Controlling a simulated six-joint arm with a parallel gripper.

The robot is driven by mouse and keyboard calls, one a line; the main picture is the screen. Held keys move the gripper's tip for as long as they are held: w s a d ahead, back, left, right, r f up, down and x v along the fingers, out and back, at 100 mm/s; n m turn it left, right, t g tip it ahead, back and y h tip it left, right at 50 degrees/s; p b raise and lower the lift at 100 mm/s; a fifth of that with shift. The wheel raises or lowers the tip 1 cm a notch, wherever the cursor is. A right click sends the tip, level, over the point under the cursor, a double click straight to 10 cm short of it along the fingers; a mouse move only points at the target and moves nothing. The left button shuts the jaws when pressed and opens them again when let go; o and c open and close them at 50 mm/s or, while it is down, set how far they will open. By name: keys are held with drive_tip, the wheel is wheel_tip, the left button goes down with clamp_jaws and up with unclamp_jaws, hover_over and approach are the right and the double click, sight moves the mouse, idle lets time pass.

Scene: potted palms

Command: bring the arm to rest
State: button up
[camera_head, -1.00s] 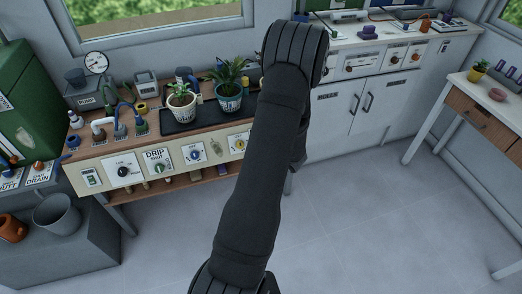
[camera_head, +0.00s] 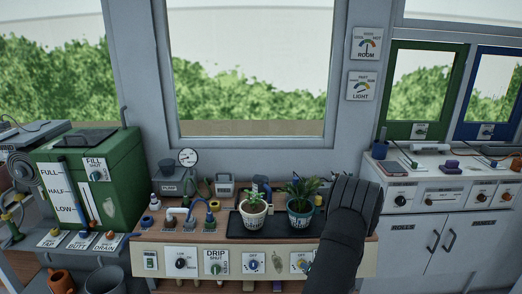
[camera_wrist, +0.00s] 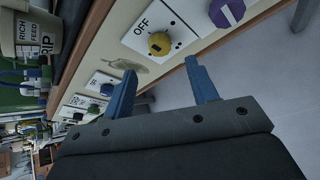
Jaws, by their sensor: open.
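My gripper (camera_wrist: 160,66) shows in the wrist view with its two blue fingers apart and nothing between them. It is in front of the bench's panel (camera_wrist: 120,45), by a yellow knob (camera_wrist: 159,43) marked OFF; I cannot tell how far off. In the head view my dark arm rises at the lower right, in front of the bench's right end, and the gripper is hidden. Two potted palms, the left one in a cream pot (camera_head: 252,219) and the right one in a patterned pot (camera_head: 300,217), stand upright on a black tray (camera_head: 238,231).
A green tank (camera_head: 105,180) stands at the left, a white cabinet (camera_head: 450,245) at the right. In the wrist view, a pot labelled RICH FEED (camera_wrist: 32,38) is at upper left; open floor (camera_wrist: 265,75) lies right.

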drive_tip(key=x, duration=0.7)
drive_tip(key=shift+w+f, duration=0.15)
drive_tip(key=shift+w, duration=0.05)
drive_tip(key=v, duration=1.7)
drive_tip(key=w+a+f+m+t, duration=0.2)
drive_tip(key=w+f+m, duration=0.3)
drive_tip(key=m, duration=0.3)
drive_tip(key=w+a+f+m+t+y, duration=0.1)
drive_tip(key=w+a+f+m+t, duration=0.1)
drive_tip(key=w+f+m, duration=0.4)
drive_tip(key=shift+w+m+t+y, duration=0.3)
drive_tip(key=shift+w+m+t, duration=0.3)
drive_tip(key=shift+w+m, duration=0.4)
drive_tip(key=shift+o, duration=0.5)
idle(1.2)
